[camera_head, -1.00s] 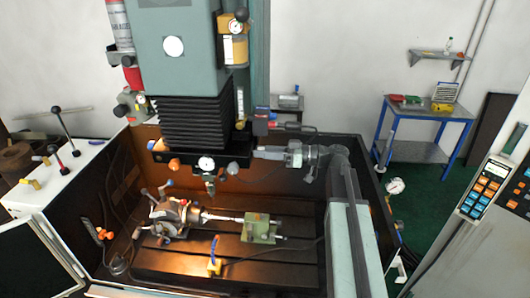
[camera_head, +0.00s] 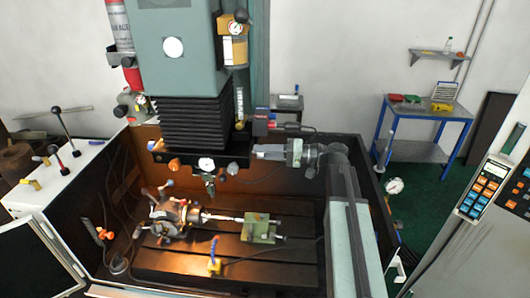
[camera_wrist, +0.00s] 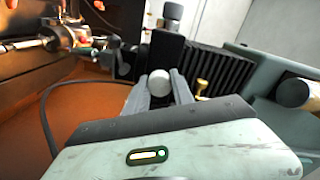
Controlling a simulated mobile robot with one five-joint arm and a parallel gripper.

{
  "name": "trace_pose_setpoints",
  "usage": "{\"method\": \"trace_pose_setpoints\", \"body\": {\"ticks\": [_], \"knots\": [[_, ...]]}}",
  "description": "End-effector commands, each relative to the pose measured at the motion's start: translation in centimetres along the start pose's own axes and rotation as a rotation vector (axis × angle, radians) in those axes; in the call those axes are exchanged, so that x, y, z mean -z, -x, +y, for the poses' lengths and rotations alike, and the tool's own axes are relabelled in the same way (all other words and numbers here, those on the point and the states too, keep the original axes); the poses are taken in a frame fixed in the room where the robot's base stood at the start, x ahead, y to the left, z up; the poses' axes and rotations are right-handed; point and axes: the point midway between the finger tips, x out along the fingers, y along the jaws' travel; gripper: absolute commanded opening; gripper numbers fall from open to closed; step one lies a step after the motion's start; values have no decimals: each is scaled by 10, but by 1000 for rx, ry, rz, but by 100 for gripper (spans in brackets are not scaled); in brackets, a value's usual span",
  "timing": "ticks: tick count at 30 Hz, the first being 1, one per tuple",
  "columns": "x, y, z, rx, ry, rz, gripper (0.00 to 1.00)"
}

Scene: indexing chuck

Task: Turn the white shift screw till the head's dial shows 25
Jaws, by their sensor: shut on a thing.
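The white shift screw (camera_wrist: 160,82) shows as a round white end between the two fingers of my gripper (camera_wrist: 159,88) in the wrist view. The fingers are shut on it. In the head view my gripper (camera_head: 256,152) reaches in from the right to the side of the dark machine head (camera_head: 228,150). The screw is hidden there behind the fingers. A round white dial (camera_head: 206,163) sits on the front of the head, left of my gripper. Its reading is too small to make out.
Below the head, a chuck (camera_head: 172,213) and a green tailstock (camera_head: 260,228) stand on the slotted machine bed. Dark enclosure walls surround the bed. A brass knob (camera_wrist: 201,87) lies close to the right finger. A blue table (camera_head: 425,112) stands apart at the right.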

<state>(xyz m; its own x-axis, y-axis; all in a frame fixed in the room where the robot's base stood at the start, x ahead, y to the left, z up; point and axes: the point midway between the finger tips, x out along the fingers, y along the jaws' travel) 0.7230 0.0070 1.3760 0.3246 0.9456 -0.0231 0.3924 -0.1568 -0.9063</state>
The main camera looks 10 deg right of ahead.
Motion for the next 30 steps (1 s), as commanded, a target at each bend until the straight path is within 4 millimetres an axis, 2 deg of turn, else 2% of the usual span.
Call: {"method": "trace_pose_setpoints", "body": {"ticks": [15, 30], "knots": [[-2, -1, 2, -6, -427, -19, 0], [-3, 0, 2, -9, -587, -25, 0]]}}
